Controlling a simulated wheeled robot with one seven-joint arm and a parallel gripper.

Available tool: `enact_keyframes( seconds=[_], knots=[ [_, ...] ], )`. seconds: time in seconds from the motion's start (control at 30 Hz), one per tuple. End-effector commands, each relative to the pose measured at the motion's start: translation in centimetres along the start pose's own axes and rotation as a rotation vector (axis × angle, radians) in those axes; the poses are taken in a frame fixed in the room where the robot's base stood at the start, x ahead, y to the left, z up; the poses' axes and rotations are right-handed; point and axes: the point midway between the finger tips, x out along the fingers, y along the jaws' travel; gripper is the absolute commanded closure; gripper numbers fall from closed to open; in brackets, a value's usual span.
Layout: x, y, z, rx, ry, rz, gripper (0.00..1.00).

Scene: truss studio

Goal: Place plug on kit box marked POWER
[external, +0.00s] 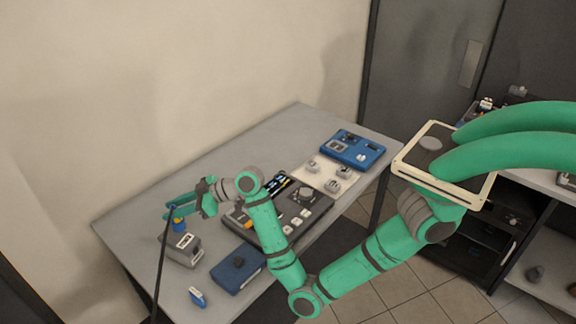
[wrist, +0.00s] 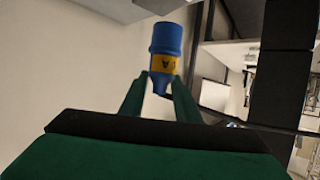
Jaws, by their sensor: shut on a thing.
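In the wrist view, my gripper (wrist: 174,92) is shut on the plug (wrist: 168,38). The plug is blue with a yellow band and a dark marking, and its blue part points up in that picture. In the external view my gripper (external: 170,210) is over the left part of the table, fingers toward the wall. A small blue and yellow piece (external: 179,225) shows just below the fingers, above a grey box with a white label (external: 184,254); contact is unclear. A dark blue box (external: 238,270) lies to its right. No POWER marking is readable on any box.
The grey table (external: 130,222) also holds a dark control panel (external: 316,205), a pale board with grey pieces (external: 322,174), a bright blue box (external: 354,149) and a small blue-white item (external: 197,297). A thin dark pole (external: 162,265) rises in front. The table's far-left area is bare.

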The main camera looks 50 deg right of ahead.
Motion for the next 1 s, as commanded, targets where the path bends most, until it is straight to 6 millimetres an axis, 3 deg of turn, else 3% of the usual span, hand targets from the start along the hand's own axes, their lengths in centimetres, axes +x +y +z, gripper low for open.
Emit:
enact_keyframes(
  seconds=[0.27,0.43,0.6,0.93,0.97,1.0],
  knots=[
    [2.1,0.4,1.2,-0.001,0.000,-0.001,0.97],
    [3.4,0.4,3.2,-0.001,-0.002,-0.002,0.97],
    [3.9,0.6,4.3,-0.001,0.001,0.000,0.97],
    [3.9,0.8,4.5,-0.001,0.001,0.002,0.97],
    [3.9,0.8,4.5,-0.001,0.000,0.002,0.68],
    [3.9,0.7,4.5,0.000,0.000,0.001,0.59]
  ],
)
